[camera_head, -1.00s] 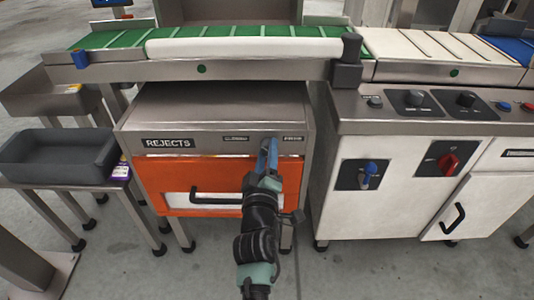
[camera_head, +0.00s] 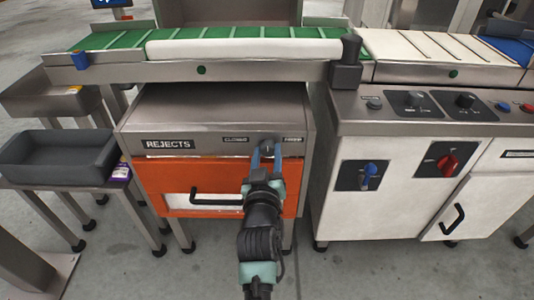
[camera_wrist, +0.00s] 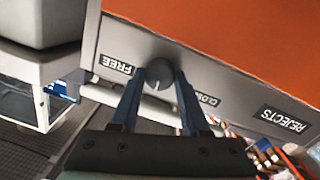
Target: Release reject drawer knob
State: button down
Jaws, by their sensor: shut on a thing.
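The reject drawer knob (camera_wrist: 158,76) is a grey round knob on the grey REJECTS panel, between the CLOSED label (camera_head: 236,139) and the FREE label (camera_head: 293,139). My gripper (camera_head: 267,151) reaches the knob from the front. In the wrist view, its two blue fingers (camera_wrist: 159,80) lie on either side of the knob, shut on it. The orange drawer front (camera_head: 160,181), with a black bar handle (camera_head: 222,200), lies below the panel, partly hidden by my arm.
A dark grey bin (camera_head: 60,160) stands on a side table at the left. A white cabinet (camera_head: 400,205) with blue and red switches stands close at the right. A green-and-white conveyor (camera_head: 240,48) runs above and behind the reject cabinet.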

jog(key=m+p, duration=0.1)
jog(key=m, duration=0.4)
jog(key=shift+r+p, duration=0.1)
jog(key=shift+p, duration=0.25)
jog(key=shift+d+m+y+p, duration=0.1)
jog(key=shift+m+y+p, duration=0.55)
jog(key=shift+m, duration=1.45)
jog(key=shift+c, duration=1.9)
grip_release()
jog(key=s+p, duration=0.5)
jog(key=s, duration=0.8)
jog(key=shift+r, duration=0.45)
